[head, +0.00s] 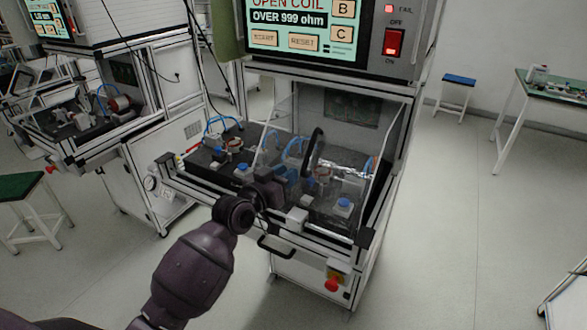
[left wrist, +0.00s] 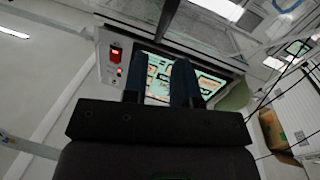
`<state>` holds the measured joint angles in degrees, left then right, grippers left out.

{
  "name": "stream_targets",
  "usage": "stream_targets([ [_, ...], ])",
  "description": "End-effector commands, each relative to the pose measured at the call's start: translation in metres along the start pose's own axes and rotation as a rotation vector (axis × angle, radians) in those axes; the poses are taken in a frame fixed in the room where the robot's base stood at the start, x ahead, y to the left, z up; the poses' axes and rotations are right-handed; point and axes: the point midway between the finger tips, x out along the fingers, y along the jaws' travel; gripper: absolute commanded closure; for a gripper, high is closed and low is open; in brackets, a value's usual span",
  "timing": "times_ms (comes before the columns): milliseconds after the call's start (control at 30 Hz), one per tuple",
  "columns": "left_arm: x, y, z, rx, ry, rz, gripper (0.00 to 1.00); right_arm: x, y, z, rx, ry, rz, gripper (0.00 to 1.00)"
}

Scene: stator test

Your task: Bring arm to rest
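My left arm (head: 195,270) reaches in from the bottom left of the head view. My left gripper (head: 280,182) is at the front of the test station, by the clear cover (head: 352,190). Its fingers are hard to make out there against the dark fixtures. In the left wrist view, the left gripper (left wrist: 160,68) has its two fingers apart with nothing between them. The station's screen (left wrist: 158,85) shows behind the gap. My right arm and right gripper are in neither view.
The tester screen (head: 302,30) reads OPEN COIL, OVER 999 ohm, beside a red switch (head: 394,43). A handle (head: 276,246) and red button (head: 332,284) are on the station's front. A second station (head: 90,110) stands left. Floor at the right (head: 450,210) is clear.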

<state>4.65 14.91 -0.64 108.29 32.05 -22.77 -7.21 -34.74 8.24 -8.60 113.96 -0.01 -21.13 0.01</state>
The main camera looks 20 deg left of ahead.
Motion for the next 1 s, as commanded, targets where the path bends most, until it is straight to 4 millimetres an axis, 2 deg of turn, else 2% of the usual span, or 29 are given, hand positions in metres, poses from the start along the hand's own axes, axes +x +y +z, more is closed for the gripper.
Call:
stream_targets([
  [367,-0.004,0.000,0.000,0.000,0.000,0.000,0.74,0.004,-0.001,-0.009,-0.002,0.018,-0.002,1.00],
  [667,-0.004,0.000,-0.001,-0.006,0.002,-0.003,0.74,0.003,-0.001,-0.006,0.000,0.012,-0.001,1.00],
  [833,-0.004,0.000,-0.004,0.050,0.011,-0.028,0.74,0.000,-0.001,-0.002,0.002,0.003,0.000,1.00],
  [933,-0.013,0.002,0.009,0.093,-0.006,-0.053,0.74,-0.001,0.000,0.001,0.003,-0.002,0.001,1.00],
  [1000,-0.025,0.003,0.027,0.119,-0.035,-0.074,0.74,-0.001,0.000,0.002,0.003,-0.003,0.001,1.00],
])
